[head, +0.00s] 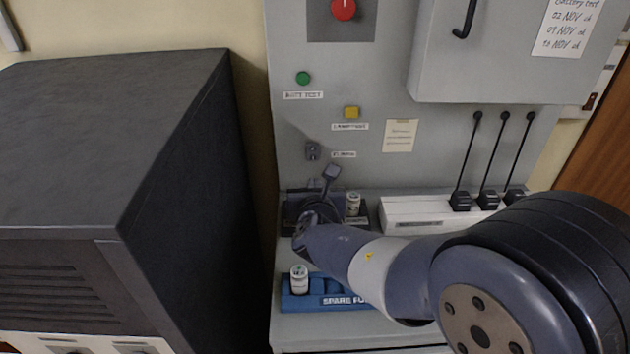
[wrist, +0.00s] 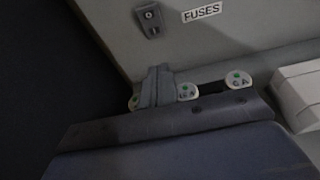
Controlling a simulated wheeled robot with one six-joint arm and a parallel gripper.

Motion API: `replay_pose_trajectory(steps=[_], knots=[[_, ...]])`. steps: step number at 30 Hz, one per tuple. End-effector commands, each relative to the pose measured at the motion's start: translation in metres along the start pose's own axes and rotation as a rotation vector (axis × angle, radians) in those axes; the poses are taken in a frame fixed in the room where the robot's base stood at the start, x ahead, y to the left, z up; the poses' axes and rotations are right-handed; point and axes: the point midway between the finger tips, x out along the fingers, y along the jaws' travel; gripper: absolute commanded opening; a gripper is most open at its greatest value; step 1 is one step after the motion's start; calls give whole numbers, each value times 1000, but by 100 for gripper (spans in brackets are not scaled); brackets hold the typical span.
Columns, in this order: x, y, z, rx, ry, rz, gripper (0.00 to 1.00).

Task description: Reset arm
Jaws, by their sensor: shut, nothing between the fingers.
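My gripper (head: 331,173) is at the end of my arm, low in front of the grey panel (head: 360,165). In the wrist view its fingers (wrist: 158,84) are shut together and hold nothing. Behind and beside the fingers stand white fuses with green dots, one at the right (wrist: 238,79), one just right of the fingers (wrist: 187,91) and one partly hidden at the left (wrist: 135,102). In the head view one white fuse (head: 353,204) shows in the dark holder (head: 364,222); my arm covers part of that area.
A blue spare fuse tray (head: 289,303) with one white fuse (head: 299,279) lies nearer. Three black levers (head: 489,160) rise from a white block (head: 410,212) at right. A large dark cabinet (head: 120,130) stands at left. A grey box (head: 505,55) juts out above.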

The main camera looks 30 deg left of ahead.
Motion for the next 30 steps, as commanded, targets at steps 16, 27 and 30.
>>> replay_pose_trajectory(steps=[16, 27, 30], knots=[[-59, 0, -6, 0, -1, 0, 0], [-57, 0, -6, 0, 0, -1, 0], [-50, 0, -5, 0, 0, -1, 0]])
